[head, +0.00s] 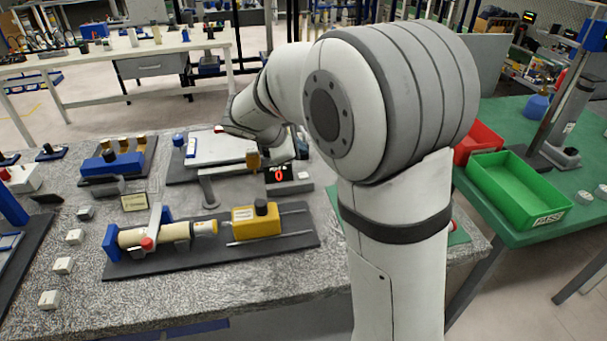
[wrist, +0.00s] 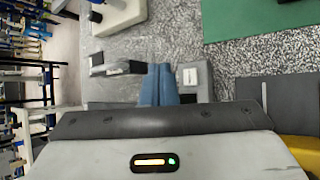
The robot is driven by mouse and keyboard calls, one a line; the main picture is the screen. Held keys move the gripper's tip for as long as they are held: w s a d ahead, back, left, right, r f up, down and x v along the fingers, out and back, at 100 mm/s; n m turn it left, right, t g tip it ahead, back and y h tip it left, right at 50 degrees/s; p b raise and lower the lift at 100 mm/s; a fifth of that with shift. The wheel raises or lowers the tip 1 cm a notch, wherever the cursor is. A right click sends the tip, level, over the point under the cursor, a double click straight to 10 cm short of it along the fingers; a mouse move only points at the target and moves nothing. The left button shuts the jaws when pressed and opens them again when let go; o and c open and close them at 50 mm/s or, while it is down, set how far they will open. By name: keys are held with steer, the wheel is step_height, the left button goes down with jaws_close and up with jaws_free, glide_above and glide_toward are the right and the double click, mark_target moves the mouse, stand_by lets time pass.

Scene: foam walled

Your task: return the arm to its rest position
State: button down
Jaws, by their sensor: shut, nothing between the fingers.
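My arm fills the middle and right of the head view, its upper links bent over the speckled bench (head: 215,283) and its far end reaching toward the back of the bench. My gripper (wrist: 159,68) shows in the wrist view as two blue-grey fingers side by side, closed together with nothing held. It is over the speckled bench top. In the head view the fingers cannot be made out, as my own arm covers that area.
A fixture with a cream cylinder (head: 140,235) and a yellow block (head: 255,221) stands at the bench front. A small red-digit display (head: 280,174) stands behind it. At right, a green bin (head: 520,190) and a red bin (head: 477,139) sit on a green table (head: 532,232).

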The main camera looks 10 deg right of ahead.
steer(key=s+r+m+g+y+p, duration=0.1)
steer(key=s+m+y+p, duration=0.1)
steer(key=s+m, duration=0.6)
steer(key=s+d+r+m+g+y+p, duration=0.1)
steer(key=s+m+y, duration=0.4)
steer(key=s, duration=1.4)
steer(key=r+m+p, duration=0.1)
steer(key=m+p, duration=0.1)
steer(key=m, duration=0.1)
steer(key=shift+s+d+g, duration=0.15)
steer(key=shift+s+g, duration=0.25)
